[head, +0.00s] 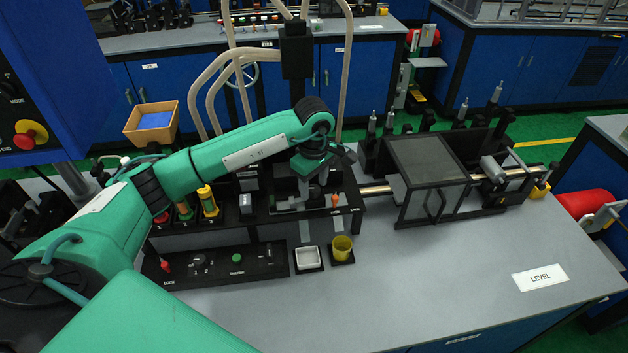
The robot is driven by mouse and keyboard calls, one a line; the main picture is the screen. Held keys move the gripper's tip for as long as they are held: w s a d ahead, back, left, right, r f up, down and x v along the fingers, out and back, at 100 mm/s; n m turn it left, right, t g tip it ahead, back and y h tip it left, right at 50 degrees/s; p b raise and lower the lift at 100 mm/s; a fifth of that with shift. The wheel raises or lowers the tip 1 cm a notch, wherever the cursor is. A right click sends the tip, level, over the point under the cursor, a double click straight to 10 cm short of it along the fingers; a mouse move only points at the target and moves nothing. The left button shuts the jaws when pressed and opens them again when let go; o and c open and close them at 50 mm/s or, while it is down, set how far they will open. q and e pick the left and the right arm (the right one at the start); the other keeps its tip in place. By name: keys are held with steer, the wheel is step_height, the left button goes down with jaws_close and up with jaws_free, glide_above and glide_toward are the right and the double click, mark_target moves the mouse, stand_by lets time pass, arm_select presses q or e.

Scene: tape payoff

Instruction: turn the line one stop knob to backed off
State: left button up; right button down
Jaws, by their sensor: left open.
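My left arm reaches in from the left over the black fixture (270,215) at the back of the grey bench. My left gripper (303,190) is open and points down at the fixture, with its fingers partly lost against the dark parts. A small orange knob (335,200) stands just right of the gripper, apart from it. I cannot tell whether this is the line one stop knob, and no label for that knob is readable. A black control panel (220,270) in front carries a red lever marked LOCK (165,266), a black selector marked 1 and 2 (200,260) and a green button (237,257).
A dark clear-sided guard (430,175) covers the rail at right. The bench's front right is clear around the LEVEL card (540,278).

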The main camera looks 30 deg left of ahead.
arm_select(q)
steer(key=shift+f, duration=0.15)
steer(key=shift+c, duration=0.4)
steer(key=c, duration=0.9)
steer(key=shift+f+b, duration=0.1)
steer(key=shift+b, duration=0.35)
steer(key=shift+n+b, duration=0.3)
steer(key=shift+n, duration=0.3)
steer(key=o, duration=1)
